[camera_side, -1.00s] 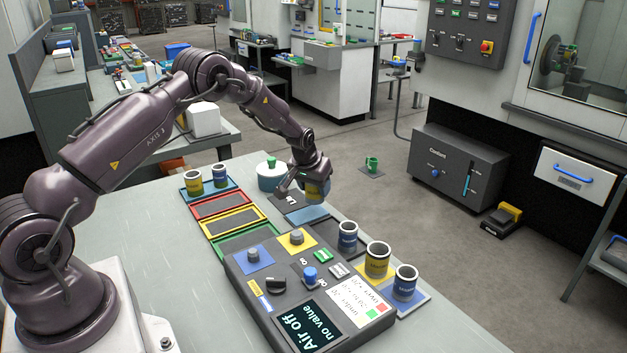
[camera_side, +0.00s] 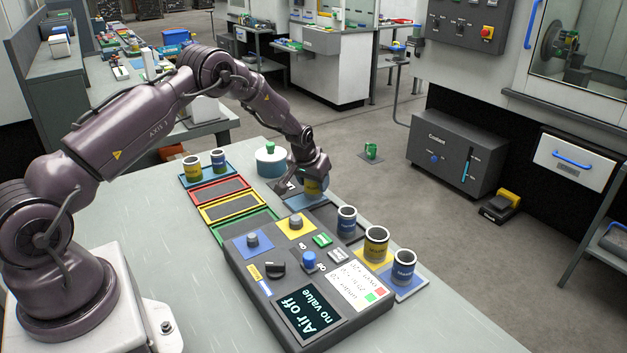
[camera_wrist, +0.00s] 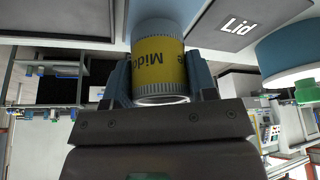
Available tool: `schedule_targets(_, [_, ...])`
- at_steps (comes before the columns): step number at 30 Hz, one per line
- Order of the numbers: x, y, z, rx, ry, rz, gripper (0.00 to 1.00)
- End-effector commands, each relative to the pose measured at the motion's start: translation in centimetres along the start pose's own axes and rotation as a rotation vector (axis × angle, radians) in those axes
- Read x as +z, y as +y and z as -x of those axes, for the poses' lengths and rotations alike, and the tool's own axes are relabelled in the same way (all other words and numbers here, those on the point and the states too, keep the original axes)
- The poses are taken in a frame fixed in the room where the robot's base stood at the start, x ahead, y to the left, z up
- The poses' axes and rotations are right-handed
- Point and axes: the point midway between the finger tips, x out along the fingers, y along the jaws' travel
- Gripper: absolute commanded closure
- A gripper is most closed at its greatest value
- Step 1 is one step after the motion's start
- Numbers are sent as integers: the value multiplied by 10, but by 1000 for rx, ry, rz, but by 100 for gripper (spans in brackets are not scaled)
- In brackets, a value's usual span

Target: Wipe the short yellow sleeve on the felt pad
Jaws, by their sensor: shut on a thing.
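My gripper (camera_side: 311,178) is shut on a yellow-banded sleeve (camera_side: 314,187), held low over the bench. In the wrist view the sleeve (camera_wrist: 160,62) sits between both fingers, and part of a label reading "Midd" shows. A blue-grey flat pad (camera_side: 298,203), which looks like the felt pad, lies just below and left of the sleeve in the side view. I cannot tell whether the sleeve touches it. Another yellow sleeve (camera_side: 193,169) stands in the blue tray, and one more (camera_side: 376,244) stands at the right of the control box.
A control box (camera_side: 305,280) with knobs and a screen reading "Air off" stands in front. Blue sleeves (camera_side: 219,161) (camera_side: 347,220) (camera_side: 404,266) stand nearby. Red (camera_side: 220,191), yellow and green trays lie left. A round blue-white pot (camera_side: 271,162) with a green knob stands behind.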

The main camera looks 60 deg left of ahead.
Motion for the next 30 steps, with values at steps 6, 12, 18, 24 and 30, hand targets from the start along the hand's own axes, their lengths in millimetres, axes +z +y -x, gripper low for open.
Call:
schedule_targets(6, [0,0,0,0,2,0,81])
schedule_targets(12, [0,0,-3,0,2,0,81])
schedule_targets(18, [1,0,-5,0,2,0,81])
schedule_targets(24, [4,-2,-3,0,3,1,81])
schedule_targets(30, [12,-6,1,0,2,1,81])
